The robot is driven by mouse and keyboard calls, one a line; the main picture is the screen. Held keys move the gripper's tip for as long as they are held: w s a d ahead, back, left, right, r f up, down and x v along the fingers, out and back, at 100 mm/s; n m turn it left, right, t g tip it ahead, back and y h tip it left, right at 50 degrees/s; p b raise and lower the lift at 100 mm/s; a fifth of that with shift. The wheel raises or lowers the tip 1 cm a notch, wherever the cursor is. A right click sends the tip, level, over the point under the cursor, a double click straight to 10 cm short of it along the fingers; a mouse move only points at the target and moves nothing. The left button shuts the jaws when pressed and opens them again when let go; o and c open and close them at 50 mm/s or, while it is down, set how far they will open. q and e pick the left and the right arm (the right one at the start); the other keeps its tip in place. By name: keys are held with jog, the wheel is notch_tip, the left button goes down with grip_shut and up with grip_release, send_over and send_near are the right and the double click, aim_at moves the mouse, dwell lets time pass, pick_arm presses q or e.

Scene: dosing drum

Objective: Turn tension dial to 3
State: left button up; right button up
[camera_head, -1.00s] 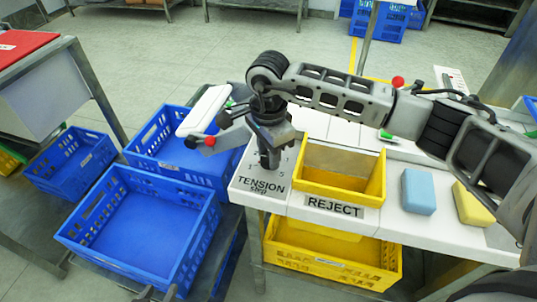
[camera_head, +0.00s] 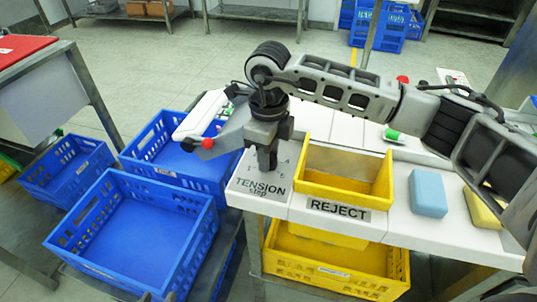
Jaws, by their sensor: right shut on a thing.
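The tension dial's plate (camera_head: 246,185), printed "TENSION step" with small numbers around the dial, lies on the white table at its left end. My right gripper (camera_head: 268,163) comes in from the right and points down over this plate. It is shut on the dial, which the fingers hide. The dial's pointer and setting cannot be read. My left gripper is not in view.
A yellow REJECT bin (camera_head: 345,190) stands close to the right of the dial plate. A blue block (camera_head: 428,193) and a yellow block (camera_head: 484,209) lie further right. Blue crates (camera_head: 140,235) stand low at the left, and a yellow crate (camera_head: 335,270) is below the table.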

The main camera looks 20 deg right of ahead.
jog(key=m+b, duration=0.1)
jog(key=m, duration=0.2)
jog(key=shift+m, duration=0.4)
jog(key=m, duration=0.3)
pick_arm(q)
jog(key=shift+d+f+b, duration=0.15)
jog(key=shift+f+b, duration=0.1)
jog(key=shift+b, duration=0.05)
pick_arm(e)
jog(key=shift+r+m, duration=0.1)
jog(key=shift+m, duration=1.2)
jog(key=o, duration=1)
jog(key=shift+c, duration=0.2)
notch_tip(320, 180, up, 16)
